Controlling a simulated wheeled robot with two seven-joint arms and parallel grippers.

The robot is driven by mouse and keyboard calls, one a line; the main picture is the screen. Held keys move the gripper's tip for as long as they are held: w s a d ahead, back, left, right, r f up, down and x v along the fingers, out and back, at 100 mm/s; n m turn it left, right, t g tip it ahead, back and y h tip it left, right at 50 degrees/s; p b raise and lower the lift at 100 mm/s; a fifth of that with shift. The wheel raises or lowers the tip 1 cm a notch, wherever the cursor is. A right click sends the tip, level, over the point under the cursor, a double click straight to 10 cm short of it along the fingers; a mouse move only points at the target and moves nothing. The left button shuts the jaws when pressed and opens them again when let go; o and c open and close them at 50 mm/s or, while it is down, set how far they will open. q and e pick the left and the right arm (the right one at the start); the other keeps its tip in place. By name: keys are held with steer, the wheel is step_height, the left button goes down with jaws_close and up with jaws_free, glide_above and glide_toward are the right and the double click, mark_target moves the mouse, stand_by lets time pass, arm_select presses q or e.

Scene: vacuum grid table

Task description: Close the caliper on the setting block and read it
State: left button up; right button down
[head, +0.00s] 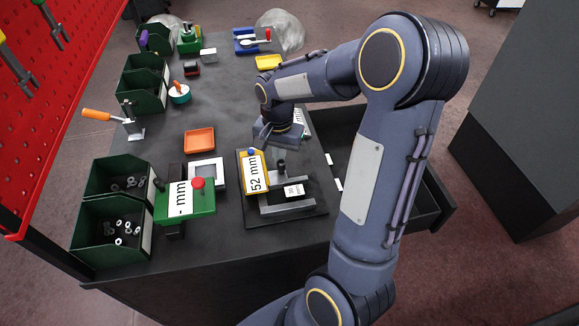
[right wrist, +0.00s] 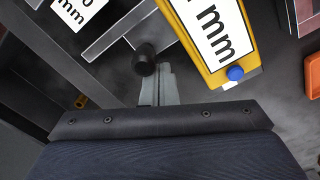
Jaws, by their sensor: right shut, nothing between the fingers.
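The caliper (head: 285,209) is grey and lies on a dark board near the table's front. A black knob (head: 281,164) stands on its sliding part; the knob also shows in the right wrist view (right wrist: 145,57). A yellow display reading "52 mm" (head: 256,173) with a blue button stands beside it. The setting block (head: 294,190) has a white label and lies between the grey jaws; contact cannot be told. My right gripper (head: 276,137) is shut and empty; in the right wrist view its fingertips (right wrist: 155,72) appear close to the knob. My left gripper is not in view.
A green box with a "- mm" display and red knob (head: 185,203) stands left of the caliper. Green bins (head: 110,245) with metal parts line the left edge. An orange tray (head: 199,141) lies behind. An open drawer (head: 425,205) is at the right.

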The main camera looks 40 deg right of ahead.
steer(key=shift+s+a, duration=0.35)
steer(key=shift+s, duration=0.25)
steer(key=shift+s+a, duration=0.3)
steer(key=shift+s, duration=0.3)
stand_by(0.6)
steer(key=shift+w, duration=0.15)
steer(key=shift+w+d, duration=0.3)
steer(key=shift+w, duration=0.1)
steer(key=shift+r+p, duration=2.9)
steer(key=shift+r, duration=0.6)
